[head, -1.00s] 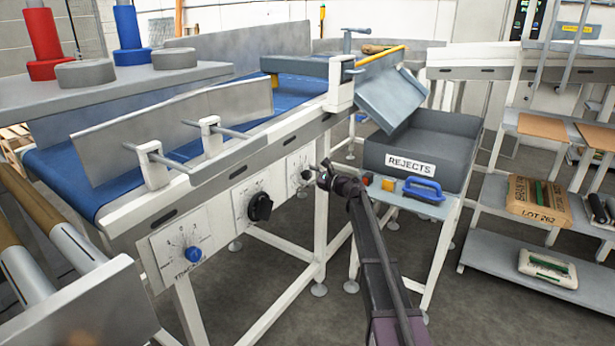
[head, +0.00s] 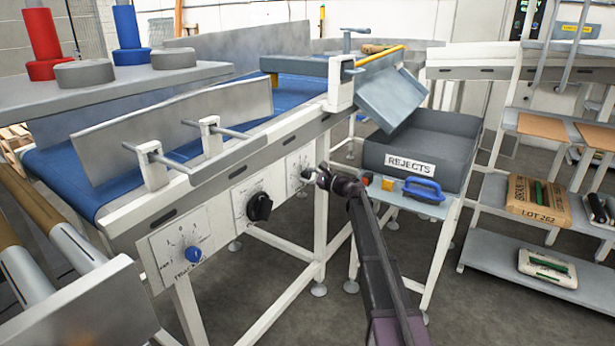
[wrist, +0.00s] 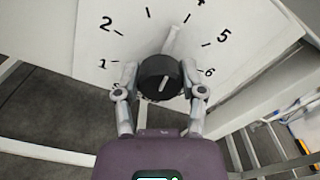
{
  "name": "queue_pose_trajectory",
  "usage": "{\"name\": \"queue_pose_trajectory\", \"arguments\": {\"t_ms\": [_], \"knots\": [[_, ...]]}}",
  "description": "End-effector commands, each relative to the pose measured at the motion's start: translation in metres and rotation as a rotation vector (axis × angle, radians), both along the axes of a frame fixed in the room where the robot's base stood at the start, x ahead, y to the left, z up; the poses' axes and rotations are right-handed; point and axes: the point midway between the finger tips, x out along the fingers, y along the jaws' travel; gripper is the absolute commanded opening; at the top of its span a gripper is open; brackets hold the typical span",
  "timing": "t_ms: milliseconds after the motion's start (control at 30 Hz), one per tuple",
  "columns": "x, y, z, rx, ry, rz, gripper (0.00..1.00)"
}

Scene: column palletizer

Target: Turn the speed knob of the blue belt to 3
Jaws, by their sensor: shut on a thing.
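The blue belt (head: 92,180) runs along the conveyor at left, with several dial plates on its side. My gripper (head: 309,174) is at the rightmost plate (head: 294,163). In the wrist view, my gripper's fingers (wrist: 159,88) are shut on the sides of a round black knob (wrist: 158,72). The knob has a short white mark, tilted slightly right of straight up. A grey strip above it points between two upper ticks. The numbers 1, 2, 5 and 6 are readable; 4 is cut by the top edge and 3 is out of frame.
A larger black knob (head: 259,207) and a blue knob (head: 193,255) sit on plates further left. A grey REJECTS bin (head: 420,150) stands on a table at right, with a blue handle (head: 424,189) and an orange block (head: 388,184) in front.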

Motion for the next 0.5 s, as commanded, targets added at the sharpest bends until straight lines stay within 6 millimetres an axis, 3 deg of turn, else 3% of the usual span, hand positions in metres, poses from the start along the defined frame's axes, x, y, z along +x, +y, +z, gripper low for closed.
{"name": "queue_pose_trajectory", "arguments": {"t_ms": [500], "knots": [[0.0010, 0.0017, 0.0001, -0.240, -0.311, 0.000, 0.05]]}}
